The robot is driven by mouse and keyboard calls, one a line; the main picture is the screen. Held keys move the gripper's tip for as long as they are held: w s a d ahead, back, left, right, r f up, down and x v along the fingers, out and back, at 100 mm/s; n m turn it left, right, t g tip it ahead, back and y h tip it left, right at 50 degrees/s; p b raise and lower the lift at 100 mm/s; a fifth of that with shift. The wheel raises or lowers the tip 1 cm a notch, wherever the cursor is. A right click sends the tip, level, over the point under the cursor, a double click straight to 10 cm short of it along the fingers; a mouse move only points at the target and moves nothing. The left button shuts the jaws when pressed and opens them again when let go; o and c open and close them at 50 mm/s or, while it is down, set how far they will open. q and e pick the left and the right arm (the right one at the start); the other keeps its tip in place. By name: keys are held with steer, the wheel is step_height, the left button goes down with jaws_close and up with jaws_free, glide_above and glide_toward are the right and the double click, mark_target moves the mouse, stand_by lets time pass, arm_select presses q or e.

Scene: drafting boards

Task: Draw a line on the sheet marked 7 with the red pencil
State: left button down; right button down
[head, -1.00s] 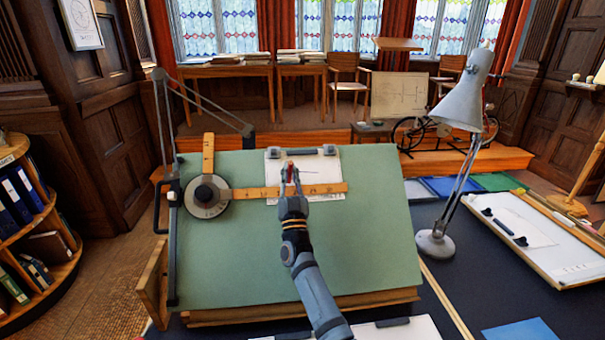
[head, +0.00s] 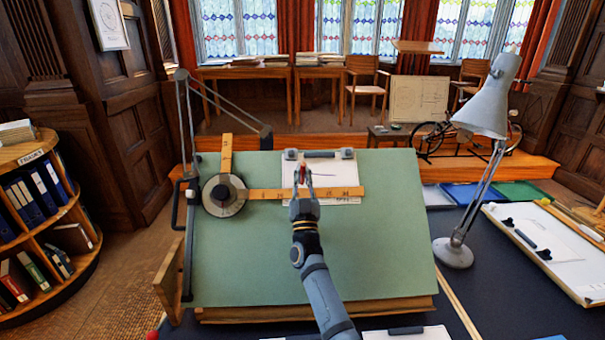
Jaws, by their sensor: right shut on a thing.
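My right gripper (head: 301,190) is over the upper middle of the green drafting board (head: 255,265). It is shut on the red pencil (head: 302,173), which shows as a small red piece between the fingers. Behind it is a white sheet (head: 342,174) under a clip bar at the board's top edge. A short dark line or thin edge shows on this sheet, right of the fingers. The number on the sheet is too small to read. I cannot tell whether the pencil tip touches the paper. My left gripper is not in view.
A wooden ruler (head: 270,194) with a round protractor head (head: 224,195) crosses the sheet's lower part. A grey desk lamp (head: 455,252) stands right of the board. A white board with a sheet (head: 548,240) lies further right. A round bookshelf (head: 50,215) is at left.

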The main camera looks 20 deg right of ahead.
steer(key=shift+w+d+f+b, duration=0.1)
steer(key=shift+w+f+b, duration=0.25)
steer(key=shift+b, duration=0.2)
stand_by(0.8)
steer(key=shift+d, duration=0.15)
steer(key=shift+s+d, duration=0.15)
steer(key=shift+d, duration=0.2)
steer(key=shift+d+p, duration=0.2)
steer(key=shift+p, duration=0.25)
steer(key=shift+s+d, duration=0.15)
steer(key=shift+d, duration=0.15)
steer(key=shift+d, duration=0.15)
stand_by(0.3)
steer(key=shift+s+d+p, duration=0.1)
steer(key=shift+d+p, duration=0.2)
steer(key=shift+d, duration=0.15)
